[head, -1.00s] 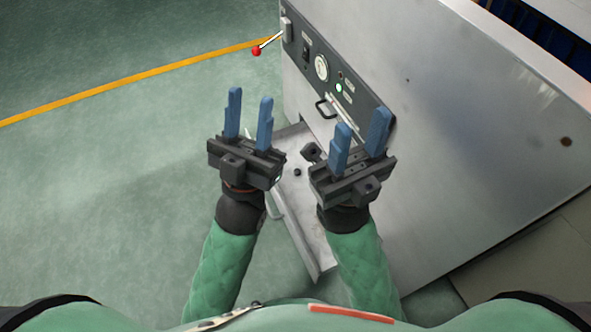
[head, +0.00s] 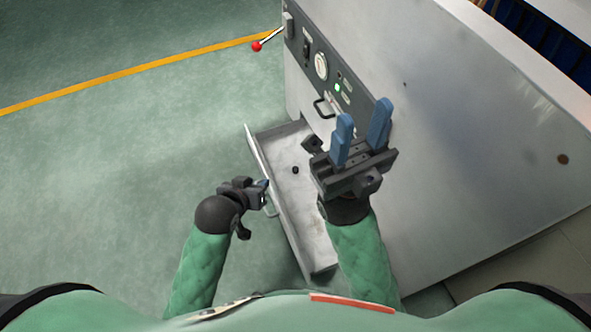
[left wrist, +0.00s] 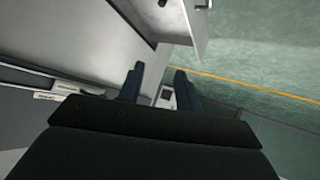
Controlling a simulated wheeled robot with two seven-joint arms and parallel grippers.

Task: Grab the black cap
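The black cap looks to be the small dark round piece (head: 296,170) lying on the floor of the open drawer (head: 312,232) in the head view. My left gripper (head: 265,185) is just left of the drawer, seen edge-on, apart from the cap. The left wrist view shows the left gripper's two fingers (left wrist: 159,70) apart with nothing between them. My right gripper (head: 364,112) is open and empty, over the right side of the drawer beside the cabinet, and hides part of the drawer.
A larger black block (head: 312,145) sits at the drawer's back end. The metal cabinet (head: 460,150) stands on the right, with a control panel and a red-tipped lever (head: 257,46). The green floor at the left is clear.

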